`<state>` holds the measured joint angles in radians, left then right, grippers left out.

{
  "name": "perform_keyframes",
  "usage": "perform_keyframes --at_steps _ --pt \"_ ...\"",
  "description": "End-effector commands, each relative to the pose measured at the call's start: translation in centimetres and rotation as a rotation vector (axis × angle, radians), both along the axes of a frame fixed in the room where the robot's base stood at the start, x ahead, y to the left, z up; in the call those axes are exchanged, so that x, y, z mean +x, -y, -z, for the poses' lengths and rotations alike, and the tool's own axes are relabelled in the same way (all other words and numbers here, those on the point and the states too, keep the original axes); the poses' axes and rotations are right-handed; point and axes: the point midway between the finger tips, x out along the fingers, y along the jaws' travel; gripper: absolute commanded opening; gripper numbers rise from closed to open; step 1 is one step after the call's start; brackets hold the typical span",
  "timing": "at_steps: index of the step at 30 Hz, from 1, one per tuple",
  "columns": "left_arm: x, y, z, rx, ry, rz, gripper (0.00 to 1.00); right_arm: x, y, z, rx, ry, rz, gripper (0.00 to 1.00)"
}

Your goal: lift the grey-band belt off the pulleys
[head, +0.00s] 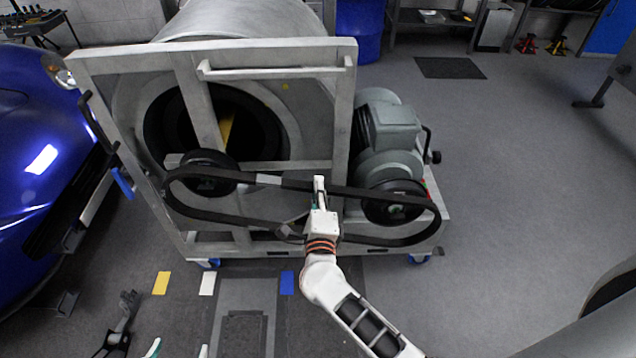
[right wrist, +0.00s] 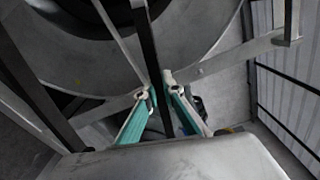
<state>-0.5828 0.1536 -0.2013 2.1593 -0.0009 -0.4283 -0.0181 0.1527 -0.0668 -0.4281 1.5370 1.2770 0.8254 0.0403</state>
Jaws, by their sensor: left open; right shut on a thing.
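The black belt (head: 210,214), with a grey band (head: 268,180) on its upper run, hangs as a wide loop. It crosses in front of the left pulley (head: 208,160) and the right pulley (head: 393,212); both pulley rims show above its upper run, so it appears off them. My right gripper (head: 319,190) is shut on the upper run, right of the band. In the right wrist view the belt (right wrist: 148,45) runs between the green-padded fingers (right wrist: 160,105). My left gripper (head: 178,350) is open and empty at the bottom edge, well below the belt.
A grey frame (head: 345,110) with a large drum stands behind the belt, with a motor (head: 390,125) at its right. A blue car (head: 45,150) is close on the left. The floor (head: 520,200) to the right is clear.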

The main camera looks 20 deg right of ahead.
Motion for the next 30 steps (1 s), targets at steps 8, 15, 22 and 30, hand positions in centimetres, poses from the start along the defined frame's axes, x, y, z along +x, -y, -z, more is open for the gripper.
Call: perform_keyframes --at_steps 8,15,22,30 --pt "0.4 0.0 -1.0 -0.001 0.014 0.000 0.59 -1.7 -0.5 -0.3 -0.001 0.002 -0.001 0.00" --pt "0.7 0.0 -1.7 0.000 0.022 0.000 0.59 -3.2 -0.9 -0.4 0.000 0.002 -0.001 0.00" --pt "0.9 0.0 -2.2 0.000 0.030 0.000 0.59 -4.5 -1.3 -0.4 -0.001 0.002 -0.001 0.00" --pt "1.1 0.0 -2.9 -0.001 0.039 0.000 0.59 -6.2 -1.8 -0.5 -0.001 0.002 -0.001 0.00"
